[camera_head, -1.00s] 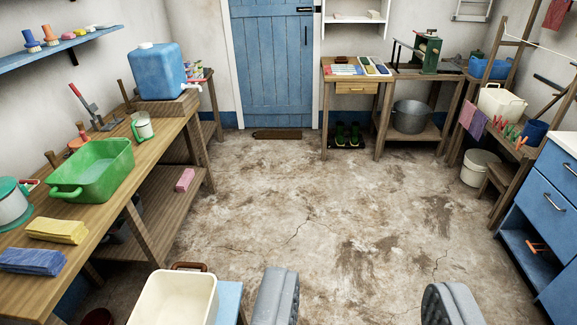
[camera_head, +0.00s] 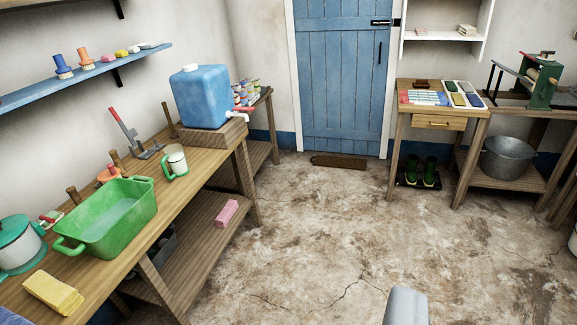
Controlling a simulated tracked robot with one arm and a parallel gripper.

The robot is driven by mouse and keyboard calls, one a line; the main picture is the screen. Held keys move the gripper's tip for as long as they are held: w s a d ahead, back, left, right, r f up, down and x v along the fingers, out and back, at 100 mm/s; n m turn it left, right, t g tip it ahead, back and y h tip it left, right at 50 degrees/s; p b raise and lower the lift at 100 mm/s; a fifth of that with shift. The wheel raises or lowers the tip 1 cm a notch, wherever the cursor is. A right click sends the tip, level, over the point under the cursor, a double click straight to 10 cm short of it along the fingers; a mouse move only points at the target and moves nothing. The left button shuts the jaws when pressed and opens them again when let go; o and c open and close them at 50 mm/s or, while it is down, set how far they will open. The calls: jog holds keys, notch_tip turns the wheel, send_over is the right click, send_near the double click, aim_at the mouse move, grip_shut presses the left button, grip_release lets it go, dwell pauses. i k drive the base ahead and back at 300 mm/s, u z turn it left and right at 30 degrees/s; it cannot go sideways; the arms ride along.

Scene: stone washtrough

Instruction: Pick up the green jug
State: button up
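No wholly green jug shows. A small pale mug-like jug with a green handle (camera_head: 175,160) stands upright on the wooden bench at the left, between the green basin (camera_head: 108,218) and the blue water container. A white pot with a green lid (camera_head: 20,245) stands at the far left, partly cut off by the frame edge. One grey finger of my gripper (camera_head: 405,307) shows at the bottom edge, right of centre, over the floor and well apart from the bench. The other finger is out of view, so its opening cannot be seen.
The blue container (camera_head: 200,97) sits on a wooden block behind the jug. A lever tool (camera_head: 135,135) stands to the jug's left. The floor (camera_head: 310,235) between bench and door is clear.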

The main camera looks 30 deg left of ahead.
aim_at(174, 154)
jog(key=i, duration=2.7)
jog(key=u, duration=2.05)
jog(key=i, duration=1)
jog(key=z, duration=0.05)
